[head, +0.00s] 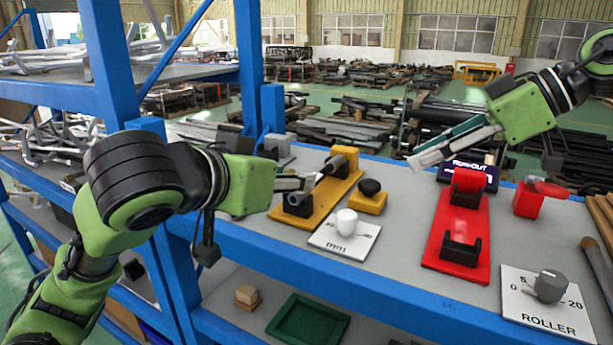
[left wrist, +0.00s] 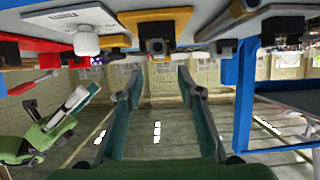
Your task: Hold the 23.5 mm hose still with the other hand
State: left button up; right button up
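A grey tube, which I take for the 23.5 mm hose (head: 329,168), lies along a yellow stand (head: 326,199) with black cradles. My left gripper (head: 308,182) is at the near end of the tube. In the left wrist view the left gripper (left wrist: 159,88) is open, with nothing between its fingers. There the yellow stand (left wrist: 180,15) shows above the fingertips with a round end in its black cradle. My right gripper (head: 422,161) is raised beside the red stand (head: 457,230); its finger gap cannot be judged.
A white dial plate (head: 345,243) and a yellow block with a black knob (head: 370,190) stand beside the yellow stand. On the right are a red block with a lever (head: 528,200), a purple-black display (head: 468,174) and a ROLLER plate (head: 525,305). A blue post (head: 250,70) rises behind.

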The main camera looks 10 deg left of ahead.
aim_at(320, 176)
pick_arm(q)
jog(key=x, duration=0.9)
jog(key=shift+w, duration=0.3)
grip_shut()
dwell(0.5)
